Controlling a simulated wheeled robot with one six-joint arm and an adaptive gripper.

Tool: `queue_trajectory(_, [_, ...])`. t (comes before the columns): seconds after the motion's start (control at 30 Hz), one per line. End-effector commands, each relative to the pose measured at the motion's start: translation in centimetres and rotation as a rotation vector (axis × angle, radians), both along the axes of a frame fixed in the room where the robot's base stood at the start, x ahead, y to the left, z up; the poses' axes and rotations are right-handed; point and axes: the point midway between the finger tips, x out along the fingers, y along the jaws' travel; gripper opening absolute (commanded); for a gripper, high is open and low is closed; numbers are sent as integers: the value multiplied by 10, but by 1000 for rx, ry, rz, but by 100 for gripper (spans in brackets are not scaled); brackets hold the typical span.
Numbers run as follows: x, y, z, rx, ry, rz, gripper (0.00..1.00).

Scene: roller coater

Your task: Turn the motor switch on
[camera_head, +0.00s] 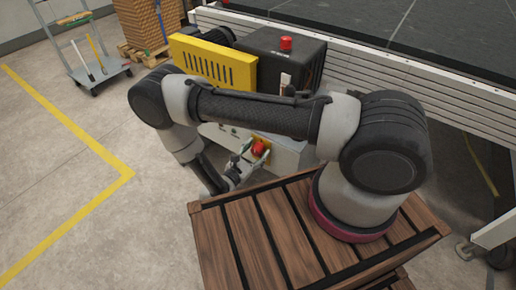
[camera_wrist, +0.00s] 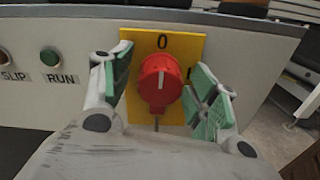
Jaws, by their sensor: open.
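The motor switch is a round red knob (camera_wrist: 160,80) on a yellow plate (camera_wrist: 188,42) on the front of a pale cabinet. A white line on the knob points up toward the "0" mark. Another dark mark at the plate's right is partly hidden by a finger. My gripper (camera_wrist: 160,92) is open, with one green-padded finger on each side of the knob. Gaps show between the pads and the knob. In the head view the red knob (camera_head: 259,148) shows between the fingers of my gripper (camera_head: 250,156), low on the cabinet.
A green RUN button (camera_wrist: 49,56) and a SLIP control sit left of the switch. A red button (camera_head: 286,43) tops the dark box above. A yellow guard (camera_head: 213,62) stands at the upper left. Clear floor lies left, with a cart (camera_head: 90,60) farther back.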

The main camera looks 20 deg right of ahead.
Motion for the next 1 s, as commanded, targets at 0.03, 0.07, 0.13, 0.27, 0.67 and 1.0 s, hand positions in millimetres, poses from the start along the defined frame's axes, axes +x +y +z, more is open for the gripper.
queue_trajectory(0.03, [0,0,0,0,0,0,60])
queue_trajectory(0.07, [0,0,0,0,0,0,60])
queue_trajectory(0.13, [0,0,0,0,0,0,60])
queue_trajectory(0.27, [0,0,0,0,0,0,36])
queue_trajectory(0.67, [0,0,0,10,-13,-1,14])
queue_trajectory(1.0, [0,0,0,113,-154,-1,14])
